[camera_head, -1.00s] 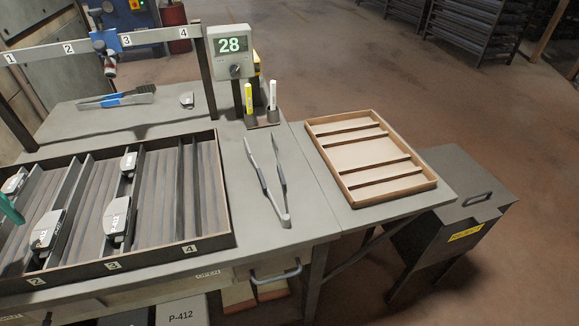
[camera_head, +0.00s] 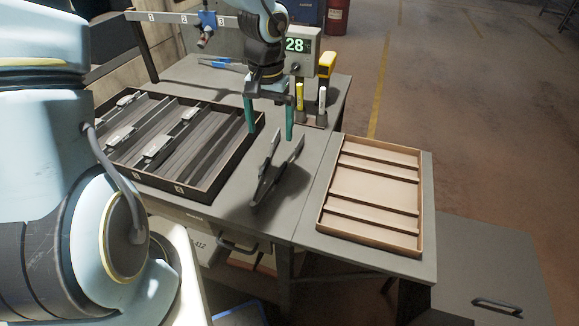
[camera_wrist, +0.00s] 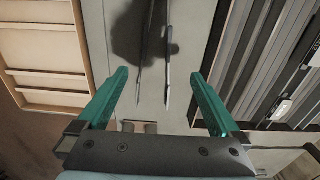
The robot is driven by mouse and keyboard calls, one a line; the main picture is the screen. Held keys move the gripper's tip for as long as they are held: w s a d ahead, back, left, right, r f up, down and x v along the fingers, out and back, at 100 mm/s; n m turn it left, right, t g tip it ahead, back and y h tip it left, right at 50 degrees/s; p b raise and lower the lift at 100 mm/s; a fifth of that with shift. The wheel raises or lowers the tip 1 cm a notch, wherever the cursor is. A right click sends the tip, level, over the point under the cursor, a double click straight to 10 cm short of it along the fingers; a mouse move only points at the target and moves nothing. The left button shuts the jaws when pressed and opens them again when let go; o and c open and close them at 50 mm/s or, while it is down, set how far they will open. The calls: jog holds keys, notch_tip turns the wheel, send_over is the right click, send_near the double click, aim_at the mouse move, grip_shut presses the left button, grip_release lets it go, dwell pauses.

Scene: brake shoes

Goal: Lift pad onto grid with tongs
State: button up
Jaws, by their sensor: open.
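My gripper (camera_head: 270,133) is open and empty, its two green fingers pointing down above the table by the grey tongs. The tongs (camera_head: 263,186) lie spread on the table between the two trays. In the wrist view their two arms (camera_wrist: 168,62) show between and beyond my fingers (camera_wrist: 160,78), with no contact visible. Several grey pads (camera_head: 158,147) lie in the dark numbered tray (camera_head: 196,193) on the left, with long dividers. Which part is the grid is not clear. The pad seen earlier beside the blue-handled tongs (camera_head: 224,64) is not visible now.
A shallow wooden tray (camera_head: 369,240) with crossbars stands on the right. A display reading 28 (camera_head: 296,46), a yellow device (camera_head: 326,64) and upright markers (camera_head: 322,99) stand behind my gripper. The numbered rail (camera_head: 172,18) runs across the back left.

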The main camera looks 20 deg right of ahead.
aim_at(275, 172)
jog(key=f, duration=1.1)
jog(key=shift+s+d+p, duration=0.1)
jog(key=shift+s+p, duration=0.25)
jog(key=shift+p, duration=0.05)
jog(key=shift+r, duration=0.1)
grip_shut()
dwell(0.3)
